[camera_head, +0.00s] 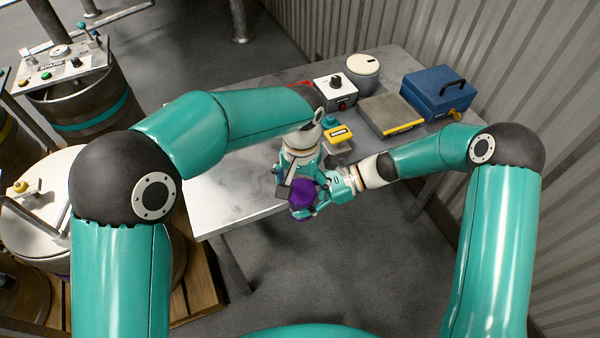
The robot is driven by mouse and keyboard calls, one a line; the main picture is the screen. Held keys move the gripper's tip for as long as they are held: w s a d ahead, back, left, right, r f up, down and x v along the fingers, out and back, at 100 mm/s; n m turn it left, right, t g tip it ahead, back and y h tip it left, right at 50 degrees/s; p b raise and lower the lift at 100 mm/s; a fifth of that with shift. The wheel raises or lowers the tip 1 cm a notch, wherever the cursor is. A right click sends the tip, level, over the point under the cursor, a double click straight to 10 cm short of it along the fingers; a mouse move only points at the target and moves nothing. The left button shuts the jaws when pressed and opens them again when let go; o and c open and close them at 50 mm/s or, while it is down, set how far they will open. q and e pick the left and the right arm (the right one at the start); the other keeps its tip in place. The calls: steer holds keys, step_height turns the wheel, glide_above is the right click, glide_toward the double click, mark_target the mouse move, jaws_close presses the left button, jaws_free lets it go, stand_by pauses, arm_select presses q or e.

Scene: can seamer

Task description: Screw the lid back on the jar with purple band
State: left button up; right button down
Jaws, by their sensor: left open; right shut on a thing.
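A purple object (303,192), which looks like the jar with the purple band, is in the air just beyond the table's front edge. Its lid cannot be told apart at this size, and my fingers hide part of it. My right gripper (318,196) comes in from the right and is shut on it. My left gripper (288,187) reaches down from above at the jar's left and upper side, open and very close to it. I cannot tell whether the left fingers touch it.
The pale table (232,205) has a clear left part. Behind the grippers stand a yellow-marked device (339,134), a white box with a black knob (336,90), a round white container (362,70), a flat scale-like plate (390,115) and a blue case (437,92). Drums stand at the left.

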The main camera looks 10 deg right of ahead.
arm_select(q)
steer(key=shift+f, duration=0.5)
steer(key=c, duration=1.2)
steer(key=m, duration=0.8)
steer(key=shift+m, duration=0.4)
steer(key=o, duration=1.4)
steer(key=shift+c, duration=0.2)
steer(key=shift+r, duration=0.1)
step_height(320, 180, up, 12)
